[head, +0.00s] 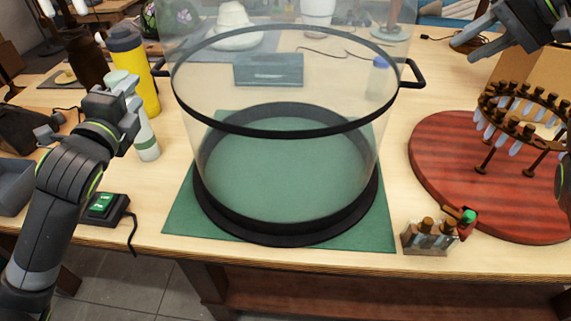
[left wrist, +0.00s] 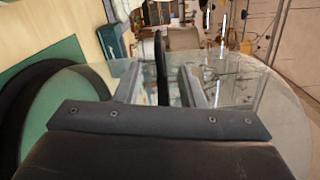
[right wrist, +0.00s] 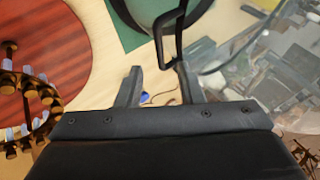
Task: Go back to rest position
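My left gripper (head: 128,84) is raised at the left, close to the left handle (head: 159,68) of a large clear vessel. Its fingers (left wrist: 160,75) stand apart. In the left wrist view a black handle (left wrist: 162,65) shows between them; I cannot tell how deep it sits, but nothing is clamped. My right gripper (head: 466,46) is at the upper right, apart from the right handle (head: 412,76). Its fingers (right wrist: 160,78) are open and empty, with the black handle loop (right wrist: 169,35) beyond them. The clear vessel (head: 285,165) has a black handled band and a black base ring.
The vessel stands on a green mat (head: 180,225). A yellow bottle (head: 132,65), a pale bottle (head: 147,142) and a green-button switch (head: 104,205) stand at left. At right are a round red board (head: 440,165), a ring stand (head: 520,105) and a small vial rack (head: 430,236).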

